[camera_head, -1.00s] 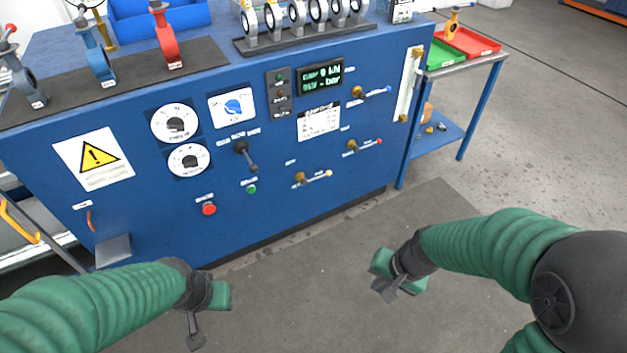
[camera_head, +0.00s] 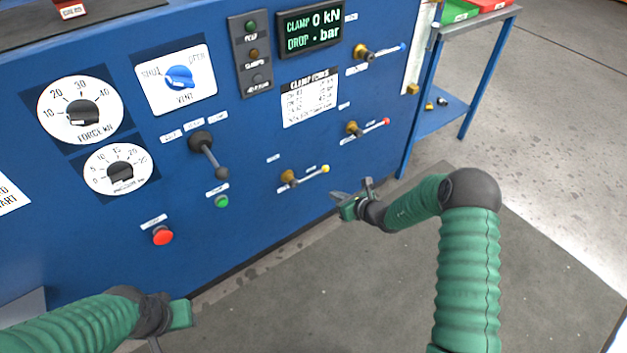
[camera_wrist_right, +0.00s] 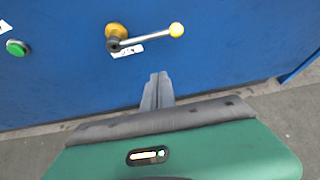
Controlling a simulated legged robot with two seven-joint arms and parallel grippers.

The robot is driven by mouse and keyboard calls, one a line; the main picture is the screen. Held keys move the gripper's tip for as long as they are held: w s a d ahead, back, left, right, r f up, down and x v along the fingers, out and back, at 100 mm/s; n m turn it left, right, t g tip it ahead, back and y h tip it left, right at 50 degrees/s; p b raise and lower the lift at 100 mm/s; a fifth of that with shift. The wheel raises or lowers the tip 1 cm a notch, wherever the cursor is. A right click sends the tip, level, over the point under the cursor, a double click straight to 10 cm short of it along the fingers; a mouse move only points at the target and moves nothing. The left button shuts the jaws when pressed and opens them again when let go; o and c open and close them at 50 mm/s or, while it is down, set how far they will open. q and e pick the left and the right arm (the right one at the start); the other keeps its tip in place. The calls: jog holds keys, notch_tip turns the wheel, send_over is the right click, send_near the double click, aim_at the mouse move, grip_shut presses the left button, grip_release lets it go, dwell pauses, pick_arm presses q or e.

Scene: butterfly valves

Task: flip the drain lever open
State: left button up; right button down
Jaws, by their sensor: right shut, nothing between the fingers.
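A lever with a yellow ball tip (camera_head: 307,174) sits on a brass valve low on the blue panel, its handle pointing right and slightly up. It also shows in the right wrist view (camera_wrist_right: 150,38), above the fingers. Its label is too small to read, so I cannot confirm it is the drain lever. My right gripper (camera_head: 336,196) is shut and empty, just right of and below the yellow tip. In the right wrist view its closed fingers (camera_wrist_right: 158,77) point at the panel below the lever, apart from it. My left gripper (camera_head: 165,342) is low left, its fingers partly cut off.
A red-tipped lever (camera_head: 368,129) and a blue-tipped lever (camera_head: 380,53) sit above on the panel. A black ball-ended selector (camera_head: 211,158), green button (camera_head: 222,201) and red button (camera_head: 163,236) lie to the left. A side table (camera_head: 467,27) stands right. The floor in front is clear.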

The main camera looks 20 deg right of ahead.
aim_at(310, 176)
jog(key=w+a+f+b, duration=0.1)
jog(key=w+a+b, duration=0.2)
jog(key=w+b, duration=0.2)
jog(key=shift+w+f+b, duration=0.2)
jog(key=shift+w+b, duration=0.1)
jog(key=shift+w, duration=1.6)
